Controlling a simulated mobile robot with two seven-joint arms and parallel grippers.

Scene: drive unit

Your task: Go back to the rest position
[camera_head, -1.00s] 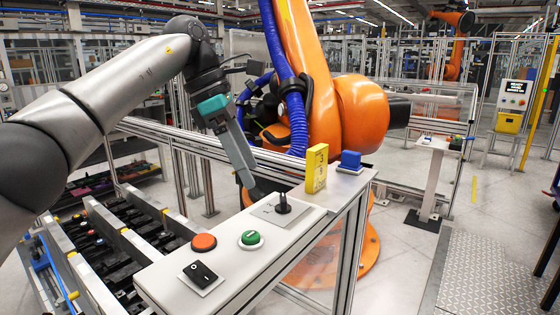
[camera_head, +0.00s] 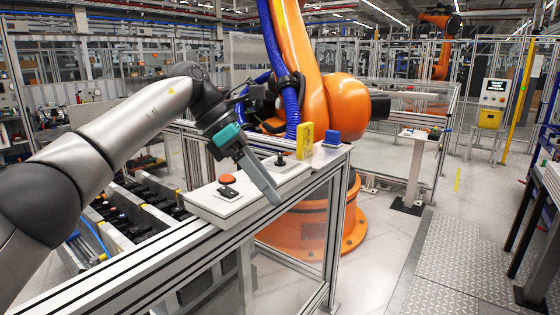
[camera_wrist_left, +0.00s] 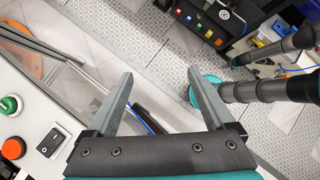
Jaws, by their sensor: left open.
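My left gripper (camera_head: 270,190) reaches in from the left in the head view and hangs over the front edge of the white control panel (camera_head: 207,201). In the left wrist view its two grey fingers (camera_wrist_left: 165,100) stand apart with nothing held between them. The panel carries a red button (camera_head: 227,179), a black rocker switch (camera_head: 228,192) and a black joystick (camera_head: 281,159). In the wrist view a green button (camera_wrist_left: 10,105) shows at the left edge, above the red button (camera_wrist_left: 13,148). In the head view the green button is hidden behind my gripper. My right gripper is not in view.
A yellow box (camera_head: 305,141) and a blue block (camera_head: 332,138) stand at the panel's far end. A large orange robot arm (camera_head: 335,105) stands behind. A tray of dark parts (camera_head: 140,215) lies at the left. Open floor (camera_head: 385,235) lies to the right of the panel frame.

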